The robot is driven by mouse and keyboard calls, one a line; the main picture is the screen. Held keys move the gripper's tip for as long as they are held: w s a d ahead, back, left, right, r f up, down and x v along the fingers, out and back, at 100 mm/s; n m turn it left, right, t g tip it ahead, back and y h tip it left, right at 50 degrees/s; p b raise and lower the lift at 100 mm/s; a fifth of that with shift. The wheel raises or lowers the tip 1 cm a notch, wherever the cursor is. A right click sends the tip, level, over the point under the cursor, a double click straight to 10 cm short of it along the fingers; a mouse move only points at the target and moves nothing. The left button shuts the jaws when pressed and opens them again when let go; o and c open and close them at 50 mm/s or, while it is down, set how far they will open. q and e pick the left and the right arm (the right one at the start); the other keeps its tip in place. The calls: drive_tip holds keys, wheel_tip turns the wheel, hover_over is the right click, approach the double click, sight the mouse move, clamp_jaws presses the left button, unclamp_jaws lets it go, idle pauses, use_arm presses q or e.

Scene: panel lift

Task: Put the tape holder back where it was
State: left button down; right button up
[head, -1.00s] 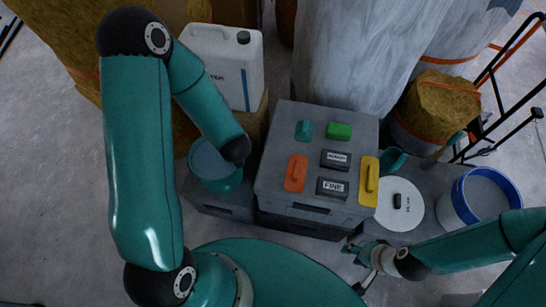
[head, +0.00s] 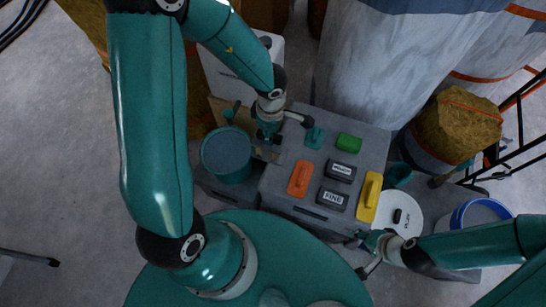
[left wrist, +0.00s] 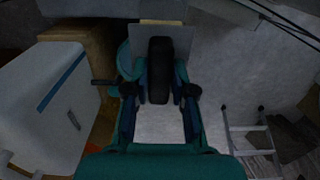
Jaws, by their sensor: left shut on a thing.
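My left gripper (head: 268,135) is over the left edge of the grey toolbox (head: 278,187), beside the teal bucket. In the left wrist view its fingers (left wrist: 160,88) are shut on a black, rounded piece (left wrist: 160,62) with a flat grey plate (left wrist: 185,38) behind it. I cannot tell for sure whether this is the tape holder. A small teal piece (head: 314,138) stands on the toolbox lid, just right of the left gripper. My right gripper (head: 362,254) is empty, its fingers apart, near the toolbox's front right corner.
The lid also holds a green block (head: 349,142), an orange float (head: 299,179), a yellow float (head: 369,197) and two dark labelled blocks. A teal bucket (head: 227,156) stands left, a white canister (head: 228,85) behind it. A white lidded bucket (head: 400,225) stands right.

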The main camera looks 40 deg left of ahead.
use_arm(q)
wheel_tip(320, 180, down, 19)
drive_tip(key=b, duration=0.8)
drive_tip(key=shift+d, duration=0.3)
drive_tip(key=c, duration=1)
unclamp_jaws()
drive_tip(key=shift+w, duration=0.15)
drive_tip(key=shift+o, duration=0.2)
